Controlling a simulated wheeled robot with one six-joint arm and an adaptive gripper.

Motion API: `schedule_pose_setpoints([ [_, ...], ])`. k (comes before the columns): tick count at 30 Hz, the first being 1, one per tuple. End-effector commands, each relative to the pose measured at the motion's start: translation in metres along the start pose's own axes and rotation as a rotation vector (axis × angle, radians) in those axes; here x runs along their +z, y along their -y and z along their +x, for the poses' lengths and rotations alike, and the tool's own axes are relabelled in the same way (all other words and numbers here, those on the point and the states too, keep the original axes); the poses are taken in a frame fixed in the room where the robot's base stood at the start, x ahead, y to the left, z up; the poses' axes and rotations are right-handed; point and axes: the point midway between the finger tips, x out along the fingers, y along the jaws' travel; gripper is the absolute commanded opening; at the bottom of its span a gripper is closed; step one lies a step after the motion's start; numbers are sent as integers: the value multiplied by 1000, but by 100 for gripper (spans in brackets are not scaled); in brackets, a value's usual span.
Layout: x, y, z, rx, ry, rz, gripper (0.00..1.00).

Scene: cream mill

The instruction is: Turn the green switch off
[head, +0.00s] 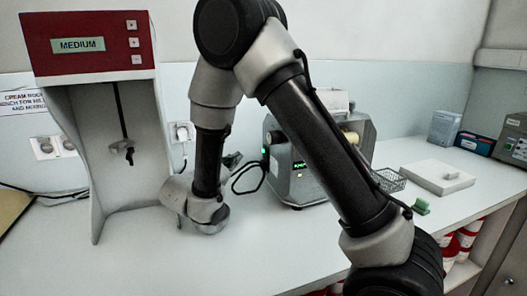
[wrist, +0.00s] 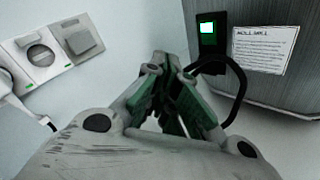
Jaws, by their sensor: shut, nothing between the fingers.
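The green switch (wrist: 207,28) is a lit green rocker in a black housing on the side of the grey mill (wrist: 262,85), at the upper right of the wrist view. In the head view, a small green light (head: 264,151) shows on the left side of the mill (head: 350,140). My gripper (wrist: 183,85) is shut and empty, pointing toward the wall, left of and below the switch, apart from it. In the head view my gripper (head: 232,160) is small and partly hidden by my arm, just left of the mill.
A black cable (wrist: 240,90) loops from the switch housing close to my fingers. Wall sockets (wrist: 55,48) are at the left. A red-topped mixer (head: 92,45) stands left on the white bench (head: 260,250). A white label (wrist: 264,48) is beside the switch.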

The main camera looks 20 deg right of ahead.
Motion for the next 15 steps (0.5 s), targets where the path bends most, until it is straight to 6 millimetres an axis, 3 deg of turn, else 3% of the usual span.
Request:
schedule_pose_setpoints([
  [7, 19, 18, 25, -4, 2, 1, 0],
  [15, 28, 28, 38, -1, 1, 1, 0],
])
